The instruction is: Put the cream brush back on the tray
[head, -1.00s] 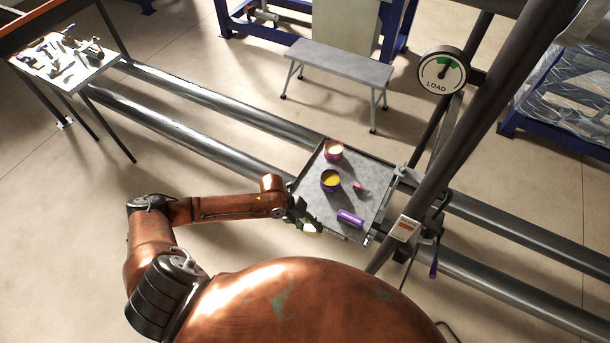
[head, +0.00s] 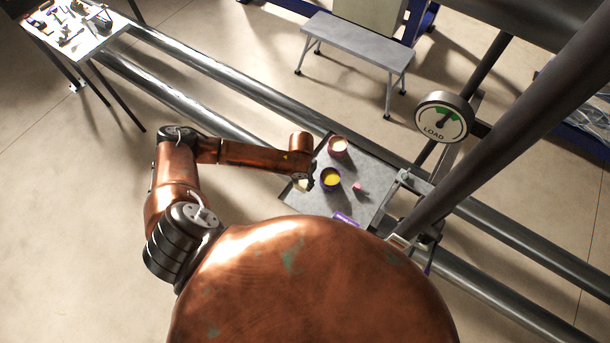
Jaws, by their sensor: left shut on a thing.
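The grey tray (head: 375,177) stands at the middle right, by the pipes. My left gripper (head: 304,181) reaches in from the left and is over the left part of the tray. It is shut on the cream brush (head: 303,185), of which only a small pale patch shows below the fingers. The rest of the brush is hidden by the gripper, and I cannot tell whether it touches the tray. My right gripper is not in view.
On the tray are a reddish cup with cream contents (head: 338,146), a purple cup with yellow contents (head: 330,179), a small pink item (head: 357,187) and a purple item (head: 345,218) at the near edge. A load gauge (head: 443,117) and slanted pipe stand right.

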